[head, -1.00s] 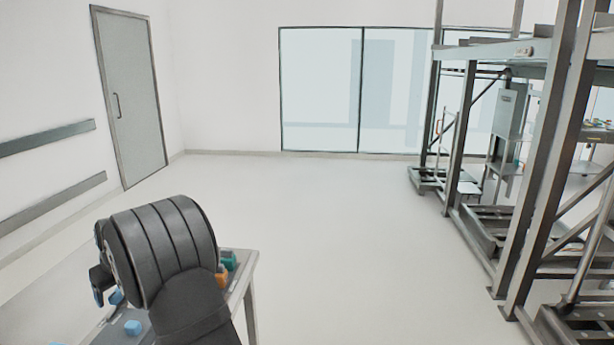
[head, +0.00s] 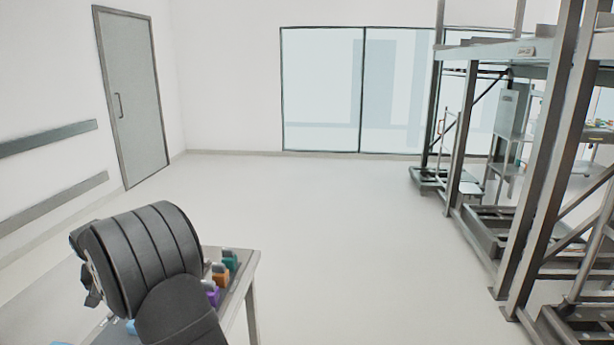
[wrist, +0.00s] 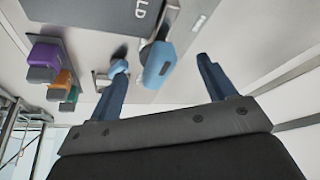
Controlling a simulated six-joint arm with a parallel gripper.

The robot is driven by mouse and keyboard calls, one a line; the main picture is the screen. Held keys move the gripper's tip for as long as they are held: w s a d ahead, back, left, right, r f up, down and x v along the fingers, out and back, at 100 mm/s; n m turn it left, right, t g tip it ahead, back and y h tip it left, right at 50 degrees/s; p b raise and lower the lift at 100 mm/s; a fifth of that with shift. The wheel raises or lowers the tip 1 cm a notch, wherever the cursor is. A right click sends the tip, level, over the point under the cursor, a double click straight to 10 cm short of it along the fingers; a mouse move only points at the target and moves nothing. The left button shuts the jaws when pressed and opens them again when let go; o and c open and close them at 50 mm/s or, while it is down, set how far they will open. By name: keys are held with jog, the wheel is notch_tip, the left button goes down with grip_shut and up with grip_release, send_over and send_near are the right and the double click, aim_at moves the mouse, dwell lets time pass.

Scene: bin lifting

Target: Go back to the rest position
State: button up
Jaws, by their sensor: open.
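My gripper (wrist: 160,69) is open in the wrist view, its two blue fingers spread apart with nothing seen held between them. A blue object (wrist: 158,66) shows beyond and between the fingertips. A smaller light blue piece (wrist: 119,67) shows by the left fingertip. In the head view my black arm hangs over the table at the lower left and hides most of its top and the gripper's fingers.
The table (head: 248,268) carries a teal bin (head: 230,263), an orange bin (head: 221,278) and a purple bin (head: 212,293) along its right side. A metal rack (head: 535,170) stands at the right. The floor between is clear.

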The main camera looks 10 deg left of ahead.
jog(key=shift+m+h, duration=0.3)
jog(key=shift+m, duration=0.5)
jog(key=shift+n+y, duration=0.5)
jog(key=shift+n, duration=1.1)
jog(key=shift+d+n+g+y, duration=0.15)
jog(key=shift+n+g+y, duration=0.4)
jog(key=shift+n, duration=1.15)
jog(key=shift+g, duration=0.25)
